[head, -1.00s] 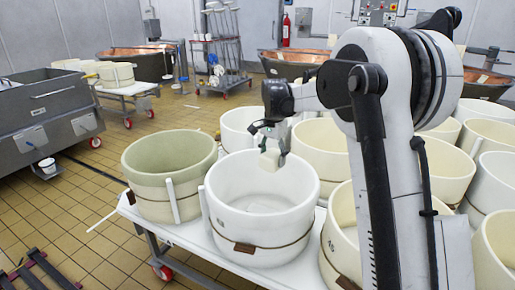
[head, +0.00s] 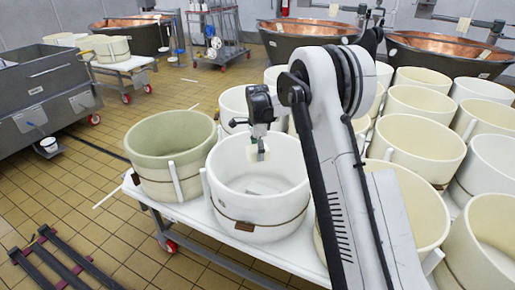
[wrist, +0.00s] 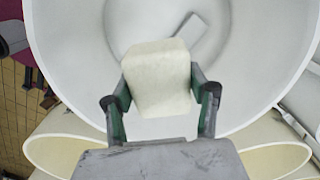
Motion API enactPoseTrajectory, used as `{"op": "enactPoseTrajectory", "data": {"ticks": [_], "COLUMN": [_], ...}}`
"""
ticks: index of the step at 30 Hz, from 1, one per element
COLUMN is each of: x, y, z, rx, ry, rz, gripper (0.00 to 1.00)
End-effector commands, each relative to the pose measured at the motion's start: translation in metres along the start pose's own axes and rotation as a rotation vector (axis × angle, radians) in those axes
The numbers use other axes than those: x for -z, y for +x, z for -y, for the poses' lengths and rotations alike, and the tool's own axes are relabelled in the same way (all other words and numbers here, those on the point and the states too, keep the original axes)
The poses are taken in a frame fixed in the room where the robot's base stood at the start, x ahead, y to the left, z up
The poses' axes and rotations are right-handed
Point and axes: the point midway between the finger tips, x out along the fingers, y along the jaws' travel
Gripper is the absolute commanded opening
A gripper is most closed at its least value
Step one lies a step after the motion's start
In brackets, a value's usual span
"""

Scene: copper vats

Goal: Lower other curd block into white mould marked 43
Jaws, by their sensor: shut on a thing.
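The white mould (head: 232,200) stands at the front of the white table, a wooden tag and band on its side; I cannot read a number on it. My gripper (head: 257,149) points down over its opening, toward the back half. It is shut on a pale curd block (head: 254,155). In the wrist view the curd block (wrist: 158,80) sits tilted between both fingers, with the white mould (wrist: 80,35) open below it. A greyish rectangular shape (wrist: 186,38) shows on the mould floor; I cannot tell whether it is another block or a shadow.
A greenish-cream mould (head: 150,180) stands close on the left. Several cream moulds (head: 420,147) crowd the table on the right and behind. Copper vats (head: 440,55) stand at the back.

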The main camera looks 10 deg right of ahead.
Motion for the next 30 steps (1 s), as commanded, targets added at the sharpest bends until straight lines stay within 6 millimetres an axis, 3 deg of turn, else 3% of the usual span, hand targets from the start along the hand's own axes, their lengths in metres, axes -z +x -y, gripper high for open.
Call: {"op": "enactPoseTrajectory", "data": {"ticks": [30], "x": [0.000], "y": [0.088], "z": [0.000], "rx": [0.000], "ry": [-0.001], "rz": [0.000], "gripper": [0.14]}}
